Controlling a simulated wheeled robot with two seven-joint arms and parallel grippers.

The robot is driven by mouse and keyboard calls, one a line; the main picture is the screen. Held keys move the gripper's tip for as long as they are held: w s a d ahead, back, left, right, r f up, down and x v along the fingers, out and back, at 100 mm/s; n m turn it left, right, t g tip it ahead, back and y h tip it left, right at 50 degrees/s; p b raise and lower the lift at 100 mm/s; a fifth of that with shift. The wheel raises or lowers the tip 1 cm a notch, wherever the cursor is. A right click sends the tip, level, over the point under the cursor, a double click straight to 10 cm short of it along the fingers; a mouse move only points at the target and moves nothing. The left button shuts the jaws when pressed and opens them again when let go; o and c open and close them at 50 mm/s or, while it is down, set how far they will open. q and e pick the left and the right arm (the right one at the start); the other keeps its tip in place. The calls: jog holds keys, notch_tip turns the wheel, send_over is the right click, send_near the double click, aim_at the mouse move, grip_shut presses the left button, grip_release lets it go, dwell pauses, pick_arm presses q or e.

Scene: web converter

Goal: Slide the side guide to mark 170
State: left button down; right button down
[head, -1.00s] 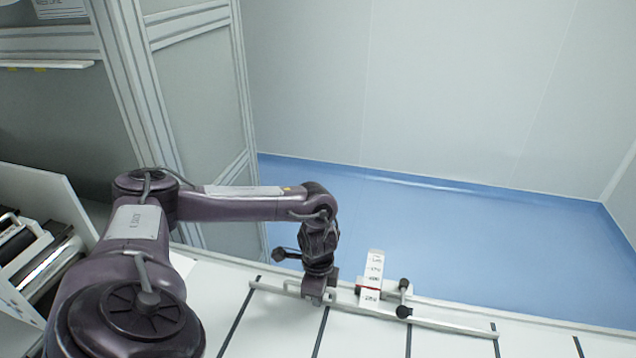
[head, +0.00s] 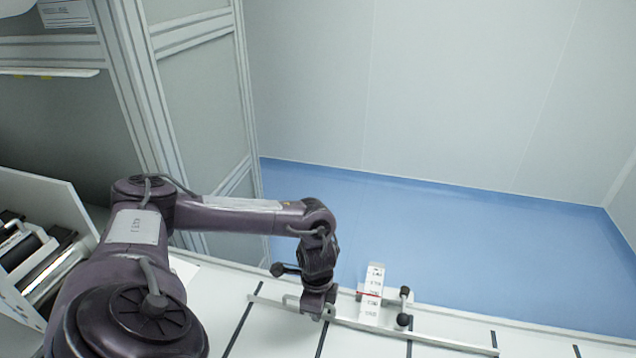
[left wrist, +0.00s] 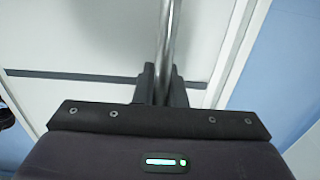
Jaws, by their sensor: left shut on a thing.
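The side guide (head: 450,341) is a long pale bar lying across the white table near its far edge. A white scale strip (head: 375,281) with several printed marks stands out from it toward the far edge. A thin red line (head: 368,294) crosses the strip; the numbers are too small to read. My left gripper (head: 318,311) is shut on the guide, left of the strip. In the left wrist view, its fingers (left wrist: 161,84) close around a metal rod of the guide (left wrist: 164,40). My right gripper is not in view.
Two dark knobs (head: 404,320) sit beside the strip. Dark stripes (head: 243,327) cross the white table. A machine with rollers (head: 45,268) stands at the left, and a framed panel (head: 195,100) rises behind my arm. Blue floor lies beyond the table.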

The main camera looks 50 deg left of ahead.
pick_arm(q)
jog(key=shift+s+d+p, duration=0.55)
jog(key=shift+s+p, duration=0.05)
jog(key=shift+s, duration=0.3)
jog(key=shift+s+d+p, duration=0.45)
jog(key=shift+s+p, duration=0.1)
jog(key=shift+s, duration=0.25)
jog(key=c, duration=1.4)
grip_release()
jog(key=shift+w+r, duration=0.1)
jog(key=shift+r, duration=0.35)
notch_tip(320, 180, up, 7)
jog(key=b, duration=0.1)
jog(key=shift+f, duration=0.1)
